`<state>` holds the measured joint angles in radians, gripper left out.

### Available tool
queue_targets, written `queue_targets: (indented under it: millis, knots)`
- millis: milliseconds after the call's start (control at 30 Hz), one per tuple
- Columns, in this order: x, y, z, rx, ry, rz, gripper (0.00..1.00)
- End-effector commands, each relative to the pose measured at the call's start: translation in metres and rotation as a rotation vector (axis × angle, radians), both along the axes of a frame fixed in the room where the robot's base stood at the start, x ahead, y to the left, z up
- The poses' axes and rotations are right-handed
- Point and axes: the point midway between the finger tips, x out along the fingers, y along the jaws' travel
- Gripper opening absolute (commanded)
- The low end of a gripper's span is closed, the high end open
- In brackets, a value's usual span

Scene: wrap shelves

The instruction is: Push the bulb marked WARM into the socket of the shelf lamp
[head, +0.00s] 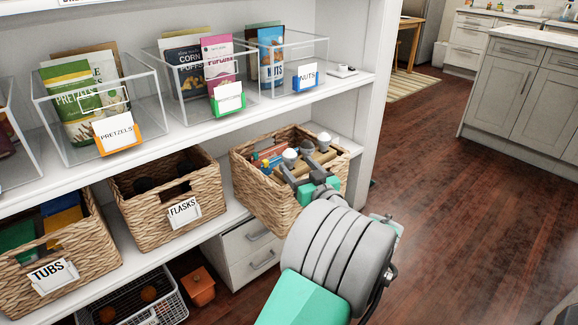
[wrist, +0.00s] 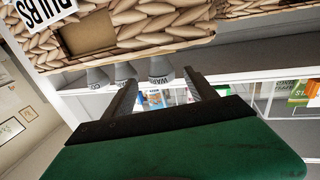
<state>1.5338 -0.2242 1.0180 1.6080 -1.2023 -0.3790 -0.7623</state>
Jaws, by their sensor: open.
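Several bulbs with whitish tops and grey bases stand in the wicker basket (head: 262,197) at the right end of the lower shelf. In the wrist view, which is upside down, the bulb marked WARM (wrist: 160,68) shows between my finger tips, its letters partly readable. In the head view it seems to be the left bulb (head: 290,157). My gripper (head: 301,171) is open at the basket's front, its fingers (wrist: 163,88) on either side of that bulb and not closed on it.
Two other bulbs (wrist: 97,78) (wrist: 124,72) stand beside the WARM one. The basket also holds books and boxes (head: 268,157). Baskets marked FLASKS (head: 160,213) and TUBS (head: 88,255) stand left. Clear bins (head: 255,82) fill the upper shelf. Open floor (head: 450,200) lies right.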

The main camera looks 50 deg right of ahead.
Motion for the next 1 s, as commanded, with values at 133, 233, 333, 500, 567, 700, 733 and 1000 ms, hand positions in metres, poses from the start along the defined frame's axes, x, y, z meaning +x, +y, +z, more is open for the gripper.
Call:
queue_targets:
  millis: [133, 233, 333, 500, 567, 700, 733, 1000]
  knots:
    - [0.026, -0.007, -0.002, -0.001, 0.0, 0.006, 0.66]
    - [0.041, -0.015, -0.001, 0.0, 0.001, 0.005, 0.66]
    - [0.048, -0.019, 0.0, 0.002, 0.001, 0.003, 0.66]
    - [0.048, -0.02, 0.001, 0.003, 0.001, 0.0, 0.66]
    - [0.048, -0.02, 0.001, 0.003, 0.001, 0.001, 0.63]
    - [0.048, -0.02, 0.001, 0.003, 0.001, 0.001, 0.52]
    - [0.048, -0.02, 0.001, 0.003, 0.001, 0.001, 0.49]
    - [0.048, -0.02, 0.001, 0.003, 0.001, 0.001, 0.27]
